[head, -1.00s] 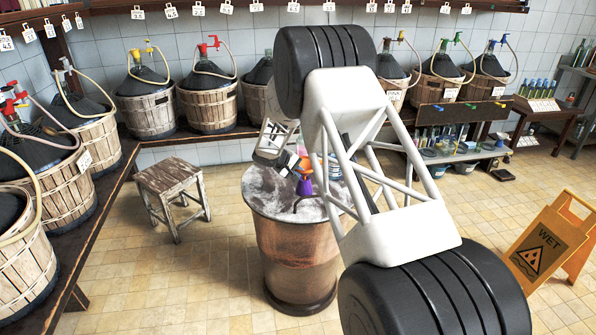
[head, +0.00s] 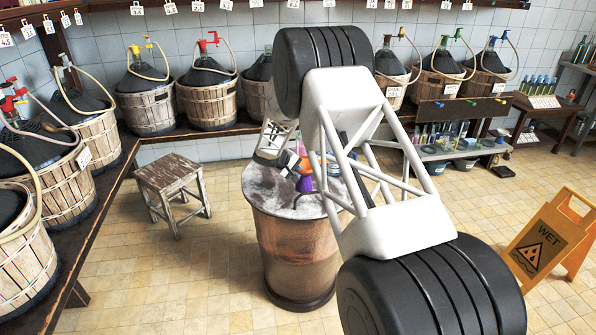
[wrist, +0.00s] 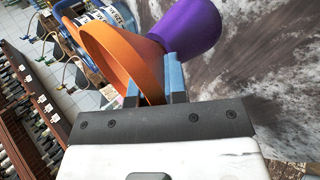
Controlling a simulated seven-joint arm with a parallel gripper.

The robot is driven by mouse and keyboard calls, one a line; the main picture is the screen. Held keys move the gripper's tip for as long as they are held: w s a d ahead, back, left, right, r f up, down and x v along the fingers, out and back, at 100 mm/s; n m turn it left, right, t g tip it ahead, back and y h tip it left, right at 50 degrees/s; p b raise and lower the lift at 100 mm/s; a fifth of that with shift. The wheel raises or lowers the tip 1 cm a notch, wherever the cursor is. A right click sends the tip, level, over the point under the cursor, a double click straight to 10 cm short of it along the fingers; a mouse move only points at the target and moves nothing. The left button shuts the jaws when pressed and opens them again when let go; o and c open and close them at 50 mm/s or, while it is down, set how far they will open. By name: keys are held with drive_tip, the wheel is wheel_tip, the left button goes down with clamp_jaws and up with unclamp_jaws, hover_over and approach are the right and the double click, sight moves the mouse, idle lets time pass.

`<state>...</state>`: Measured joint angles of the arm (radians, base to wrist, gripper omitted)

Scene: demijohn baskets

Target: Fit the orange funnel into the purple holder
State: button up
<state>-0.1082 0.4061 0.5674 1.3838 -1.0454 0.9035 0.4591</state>
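The orange funnel (wrist: 120,55) fills the upper middle of the wrist view, its wide rim facing left. My gripper (wrist: 152,92) has its blue fingers on either side of the funnel's rim and looks shut on it. The purple holder (wrist: 190,27) is just beyond, in line with the funnel's narrow side. The funnel hides the holder's mouth, so I cannot tell how deep the spout sits. In the head view the small orange funnel (head: 304,165) shows directly above the purple holder (head: 304,184), which stands on the round barrel table (head: 276,200). My arm partly covers them.
A wooden stool (head: 172,185) stands left of the barrel table. Basketed demijohns (head: 148,100) line the benches at the left and back. A yellow wet-floor sign (head: 550,240) stands at the right. The tiled floor between is open.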

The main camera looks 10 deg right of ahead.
drive_tip(key=o, duration=0.5)
drive_tip(key=v, duration=0.8)
drive_tip(key=shift+d, duration=0.1)
idle(0.8)
